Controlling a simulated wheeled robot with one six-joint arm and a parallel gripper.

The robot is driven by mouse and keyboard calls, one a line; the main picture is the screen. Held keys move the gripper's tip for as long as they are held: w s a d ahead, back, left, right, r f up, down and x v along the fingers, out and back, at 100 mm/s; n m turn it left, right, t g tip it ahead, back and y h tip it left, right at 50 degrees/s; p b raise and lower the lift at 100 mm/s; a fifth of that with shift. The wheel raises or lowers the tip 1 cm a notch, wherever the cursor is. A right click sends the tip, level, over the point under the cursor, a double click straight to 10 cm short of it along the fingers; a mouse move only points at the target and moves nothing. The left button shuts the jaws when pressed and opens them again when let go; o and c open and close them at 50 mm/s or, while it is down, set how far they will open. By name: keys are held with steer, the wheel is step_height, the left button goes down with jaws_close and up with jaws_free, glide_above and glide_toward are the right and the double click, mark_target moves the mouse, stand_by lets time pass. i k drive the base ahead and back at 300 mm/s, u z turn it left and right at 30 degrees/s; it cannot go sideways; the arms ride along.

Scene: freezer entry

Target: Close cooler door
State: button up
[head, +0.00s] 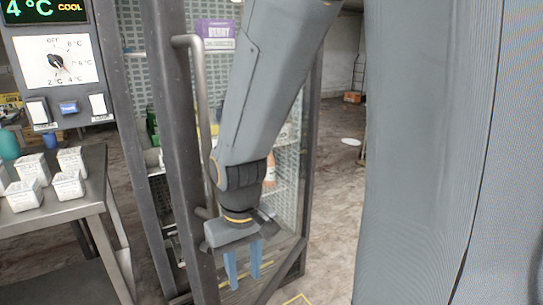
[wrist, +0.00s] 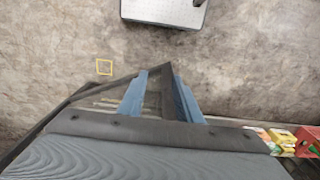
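The cooler door has a dark frame (head: 178,165) and a long grey vertical handle (head: 203,110). It appears to stand ajar, with shelves showing past its near edge. My gripper (head: 244,278) points down in front of the glass, low and to the right of the handle. Its two blue fingers are apart with nothing held. In the wrist view my gripper (wrist: 161,95) is also open, and a dark frame corner (wrist: 152,103) shows behind and between the fingers. Whether it touches the door, I cannot tell. My arm hides part of the door.
A control panel (head: 58,60) reading 4 °C is at the upper left. A metal table (head: 75,212) with several white boxes (head: 70,186) stands below it. Stocked shelves are inside the cooler. Stone-like floor (head: 335,225) lies open to the right, with a yellow floor mark (wrist: 104,67).

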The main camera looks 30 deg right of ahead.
mark_target(167, 42)
steer(key=z, duration=0.5)
steer(key=k, duration=1.15)
steer(key=z, duration=0.35)
steer(key=i, duration=0.65)
steer(key=z, duration=0.2)
